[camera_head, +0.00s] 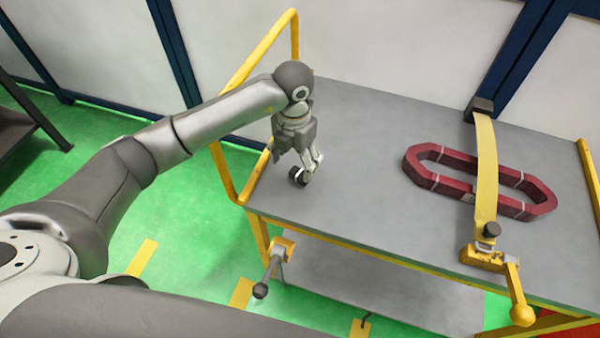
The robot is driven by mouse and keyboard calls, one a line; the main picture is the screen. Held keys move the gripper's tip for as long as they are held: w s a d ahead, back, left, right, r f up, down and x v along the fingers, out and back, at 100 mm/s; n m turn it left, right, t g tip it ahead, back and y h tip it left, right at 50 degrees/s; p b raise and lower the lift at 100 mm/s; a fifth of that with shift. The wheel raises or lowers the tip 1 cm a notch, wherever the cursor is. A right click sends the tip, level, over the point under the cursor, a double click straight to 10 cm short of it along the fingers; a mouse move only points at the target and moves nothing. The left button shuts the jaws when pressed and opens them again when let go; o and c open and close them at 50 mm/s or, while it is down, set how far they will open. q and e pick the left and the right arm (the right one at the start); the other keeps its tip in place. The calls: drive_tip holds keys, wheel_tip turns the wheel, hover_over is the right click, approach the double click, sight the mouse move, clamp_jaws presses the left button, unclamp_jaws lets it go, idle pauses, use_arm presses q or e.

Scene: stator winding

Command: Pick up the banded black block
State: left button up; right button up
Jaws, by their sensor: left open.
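The banded black block (297,176) is small and dark with a lighter band. It sits near the left end of the grey cart top (352,130). My left gripper (302,172) points down right at the block, with its fingers open around or just beside it. The fingers partly hide the block, and I cannot tell whether they touch it. My right gripper is not in view.
A dark red, elongated ring-shaped coil (440,183) lies on the right of the cart top, under a yellow strap (486,165) with a clamp (482,257). A yellow rail (222,170) rises at the cart's left end. The middle of the top is clear.

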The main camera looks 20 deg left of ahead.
sight(299, 174)
use_arm(q)
drive_tip(key=f, duration=0.1)
drive_tip(key=f+p, duration=0.1)
drive_tip(key=f, duration=0.2)
drive_tip(key=shift+w+d+f, duration=0.1)
drive_tip(key=shift+w+d, duration=0.2)
drive_tip(key=shift+d, duration=0.1)
drive_tip(key=shift+f, duration=0.65)
drive_tip(key=c, duration=1.1)
